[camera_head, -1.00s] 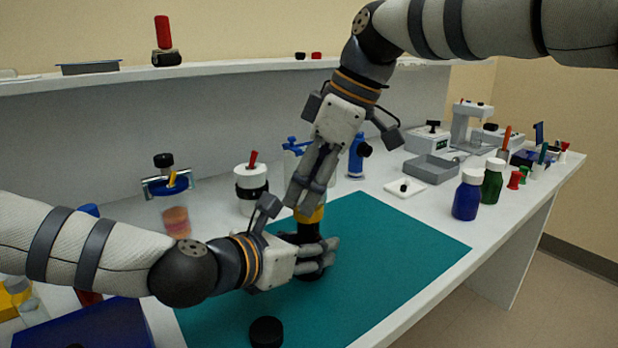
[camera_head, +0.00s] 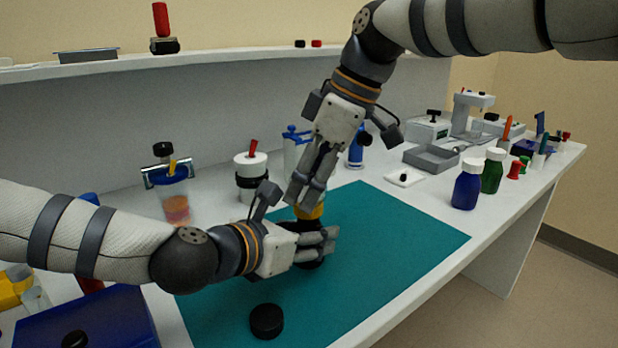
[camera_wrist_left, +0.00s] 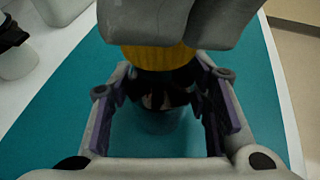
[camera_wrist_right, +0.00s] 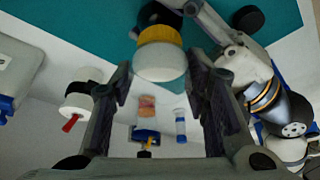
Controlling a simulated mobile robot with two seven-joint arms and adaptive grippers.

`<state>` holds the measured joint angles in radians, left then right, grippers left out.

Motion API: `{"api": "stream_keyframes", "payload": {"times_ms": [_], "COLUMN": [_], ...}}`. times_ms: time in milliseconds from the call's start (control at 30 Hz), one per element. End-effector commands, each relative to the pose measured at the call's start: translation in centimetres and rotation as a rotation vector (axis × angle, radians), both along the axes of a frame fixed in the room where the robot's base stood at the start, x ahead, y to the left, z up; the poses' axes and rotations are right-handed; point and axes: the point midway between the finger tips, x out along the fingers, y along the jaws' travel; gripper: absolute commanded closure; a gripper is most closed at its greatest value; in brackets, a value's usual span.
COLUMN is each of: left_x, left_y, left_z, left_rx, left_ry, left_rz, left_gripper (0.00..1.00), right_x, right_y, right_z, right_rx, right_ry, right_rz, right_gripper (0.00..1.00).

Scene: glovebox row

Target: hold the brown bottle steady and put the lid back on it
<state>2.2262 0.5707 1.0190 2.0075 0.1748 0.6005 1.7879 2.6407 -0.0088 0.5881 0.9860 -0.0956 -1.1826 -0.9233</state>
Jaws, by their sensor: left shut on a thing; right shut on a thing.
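The brown bottle, dark in the picture, stands on the teal mat (camera_head: 400,240) and is mostly hidden by my left gripper (camera_head: 316,246) in the head view. In the left wrist view its dark body (camera_wrist_left: 155,100) is between the fingers, which are shut on it. The yellow lid (camera_head: 310,211) is directly above the bottle, with my right gripper (camera_head: 307,190) shut on it from above. In the right wrist view the lid (camera_wrist_right: 160,37) has a ribbed yellow side and a pale top. I cannot tell whether the lid touches the bottle.
A black round cap (camera_head: 266,320) lies on the mat's near part. A blue bottle (camera_head: 467,187) and a green bottle (camera_head: 492,172) stand to the right of the mat. A white jar (camera_head: 250,177) stands behind it. The mat's right part is clear.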

Motion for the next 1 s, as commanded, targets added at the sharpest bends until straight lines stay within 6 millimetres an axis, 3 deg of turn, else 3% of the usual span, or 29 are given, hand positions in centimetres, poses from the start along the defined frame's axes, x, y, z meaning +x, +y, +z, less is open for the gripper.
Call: {"api": "stream_keyframes", "payload": {"times_ms": [300, 600, 700, 1000], "left_x": [0.0, -0.01, -0.01, -0.02], "left_y": [0.01, -0.01, -0.01, -0.02], "left_z": [-0.02, -0.03, -0.03, -0.04], "left_rx": [0.0, 0.001, 0.001, 0.0], "left_ry": [0.0, 0.0, 0.0, 0.001], "left_rz": [0.0, 0.0, 0.0, -0.001], "left_gripper": [1.0, 1.0, 1.0, 1.0], "right_x": [-0.05, -0.18, -0.13, -0.08], "right_y": [0.05, 0.15, 0.08, 0.07], "right_z": [-0.4, -0.49, -0.46, -0.43], "right_rx": [-0.004, -0.009, -0.002, 0.004], "right_ry": [0.0, -0.002, -0.001, 0.002], "right_rz": [-0.044, -0.739, -0.862, -0.896], "right_gripper": [0.76, 0.76, 0.76, 0.76]}}
